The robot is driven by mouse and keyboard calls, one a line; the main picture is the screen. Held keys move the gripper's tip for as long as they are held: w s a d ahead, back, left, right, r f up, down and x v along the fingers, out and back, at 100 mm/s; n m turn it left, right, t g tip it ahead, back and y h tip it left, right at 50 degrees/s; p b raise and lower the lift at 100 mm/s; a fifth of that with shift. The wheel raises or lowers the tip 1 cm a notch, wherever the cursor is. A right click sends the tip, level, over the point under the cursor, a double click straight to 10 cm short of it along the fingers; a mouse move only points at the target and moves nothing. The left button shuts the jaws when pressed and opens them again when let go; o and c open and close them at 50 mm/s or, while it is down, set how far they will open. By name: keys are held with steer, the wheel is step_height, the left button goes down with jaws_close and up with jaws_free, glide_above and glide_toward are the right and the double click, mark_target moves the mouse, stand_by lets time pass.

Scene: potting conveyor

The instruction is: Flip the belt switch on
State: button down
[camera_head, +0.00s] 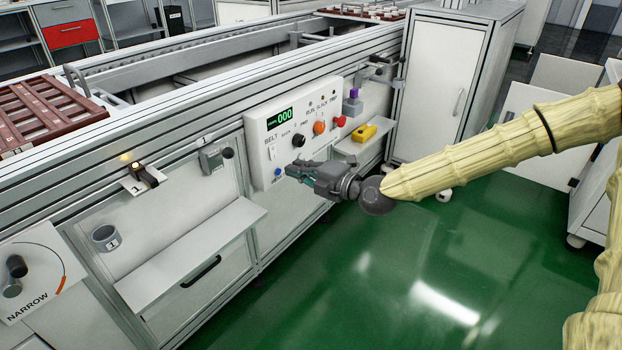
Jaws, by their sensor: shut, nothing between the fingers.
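The belt switch (273,153) is a small part under the word BELT at the left of the white control panel (262,171). It is too small to tell which way it is set. My gripper (291,170) is shut and empty, with its fingertips in front of the lower part of the panel, a little right of and below the switch. I cannot tell whether the fingertips touch the panel. The panel's display (280,118) reads 000 in green.
A yellow device (364,133) lies on a small shelf to the right. A white shelf (190,255) juts out at lower left. Green floor is clear.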

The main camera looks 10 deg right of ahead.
mark_target(272, 160)
steer(key=b+x, duration=0.2)
steer(key=x, duration=0.3)
steer(key=shift+w+f, duration=0.1)
steer(key=shift+f, duration=0.1)
steer(key=shift+w+a+r+b, duration=0.1)
steer(key=shift+w+a+b, duration=0.3)
steer(key=shift+w+a, duration=0.2)
steer(key=shift+w+a+t, duration=0.1)
steer(key=shift+w+t, duration=0.15)
steer(key=shift+t, duration=0.05)
steer(key=shift+s, duration=0.1)
steer(key=shift+s+d+p, duration=0.25)
steer(key=shift+d+p, duration=0.05)
steer(key=shift+d, duration=0.05)
steer(key=f+p+v, duration=0.3)
steer(key=p+v, duration=0.1)
steer(key=v, duration=0.8)
steer(key=shift+s+d, duration=0.35)
steer(key=shift+d, duration=0.05)
